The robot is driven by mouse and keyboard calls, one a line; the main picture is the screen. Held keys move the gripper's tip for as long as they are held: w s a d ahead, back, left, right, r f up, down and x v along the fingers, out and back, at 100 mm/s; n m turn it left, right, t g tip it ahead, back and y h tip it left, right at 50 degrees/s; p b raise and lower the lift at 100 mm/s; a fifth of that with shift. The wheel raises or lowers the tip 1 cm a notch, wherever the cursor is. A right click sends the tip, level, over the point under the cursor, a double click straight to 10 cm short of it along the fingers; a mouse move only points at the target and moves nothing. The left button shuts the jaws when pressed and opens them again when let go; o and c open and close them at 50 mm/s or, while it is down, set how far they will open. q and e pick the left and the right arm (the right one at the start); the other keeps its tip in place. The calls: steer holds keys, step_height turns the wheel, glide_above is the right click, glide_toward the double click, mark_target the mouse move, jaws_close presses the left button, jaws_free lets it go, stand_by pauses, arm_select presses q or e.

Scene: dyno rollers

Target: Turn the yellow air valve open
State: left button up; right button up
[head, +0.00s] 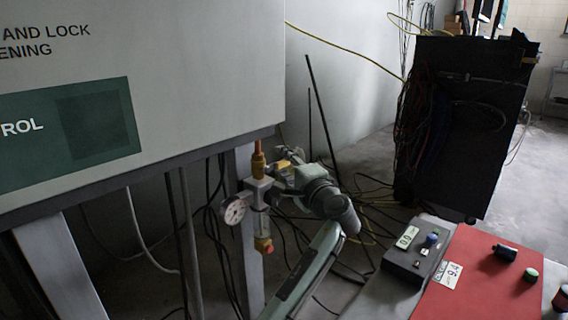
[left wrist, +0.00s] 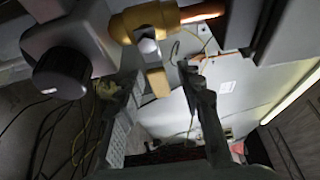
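The yellow air valve handle (left wrist: 158,82) hangs below a brass valve body (left wrist: 155,20) with a silver bolt in the left wrist view. In the head view, a yellow part (head: 283,164) shows beside the brass pipe, partly hidden by my gripper. My left gripper (head: 288,176) is at the valve, right of the pipe. In the left wrist view my left gripper (left wrist: 156,88) is open, with one finger on each side of the handle. Gaps show between handle and fingers, so I see no grip on it. My right gripper is in neither view.
A pressure gauge (head: 234,210) and a red-and-yellow fitting (head: 264,246) sit close by on the left. The cabinet (head: 190,80) overhangs at upper left. A black rack (head: 462,125) with cables stands behind. A red-topped console (head: 490,275) is at lower right. Cables litter the floor.

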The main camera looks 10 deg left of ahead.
arm_select(q)
jaws_close()
stand_by(0.6)
